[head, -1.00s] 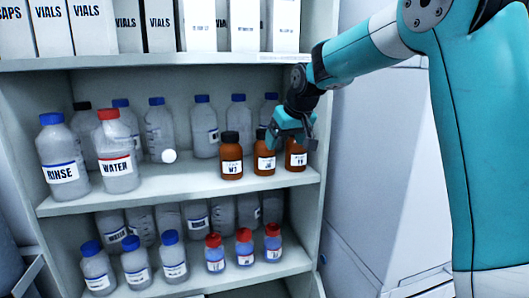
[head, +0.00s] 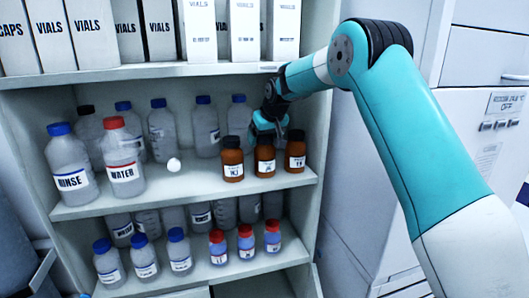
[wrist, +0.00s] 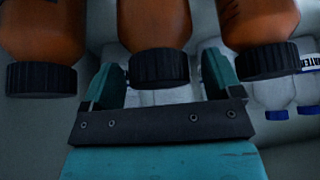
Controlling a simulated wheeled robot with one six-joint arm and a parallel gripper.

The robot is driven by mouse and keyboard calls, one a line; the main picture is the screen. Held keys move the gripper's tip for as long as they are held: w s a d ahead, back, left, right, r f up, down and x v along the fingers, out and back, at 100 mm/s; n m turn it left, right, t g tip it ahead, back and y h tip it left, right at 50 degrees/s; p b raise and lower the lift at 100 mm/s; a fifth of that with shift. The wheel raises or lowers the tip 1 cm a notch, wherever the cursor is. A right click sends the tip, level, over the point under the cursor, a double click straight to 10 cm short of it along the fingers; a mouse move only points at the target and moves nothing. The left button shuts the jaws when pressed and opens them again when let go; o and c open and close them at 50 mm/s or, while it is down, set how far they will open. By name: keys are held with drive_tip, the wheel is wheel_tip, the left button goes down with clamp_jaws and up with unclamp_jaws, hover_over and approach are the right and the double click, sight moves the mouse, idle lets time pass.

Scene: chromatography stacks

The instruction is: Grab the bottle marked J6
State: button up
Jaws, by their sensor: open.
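Three amber bottles with black caps stand in a row at the right end of the middle shelf. The middle amber bottle (head: 265,160) has a small label that seems to read J6. It has one amber bottle (head: 232,160) on its left and another (head: 295,152) on its right; their labels are hard to read. My gripper (head: 269,131) is open and empty at the middle bottle's cap, which partly hides the fingers. In the wrist view the bottles appear upside down, and the middle bottle's cap (wrist: 158,68) shows between the two teal fingers (wrist: 162,78); I cannot tell whether they touch it.
Clear bottles with blue caps (head: 205,130) stand behind. The upper shelf (head: 140,74) with boxes lies above my gripper. The lower shelf holds more bottles.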

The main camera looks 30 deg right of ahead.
clamp_jaws()
idle(0.3)
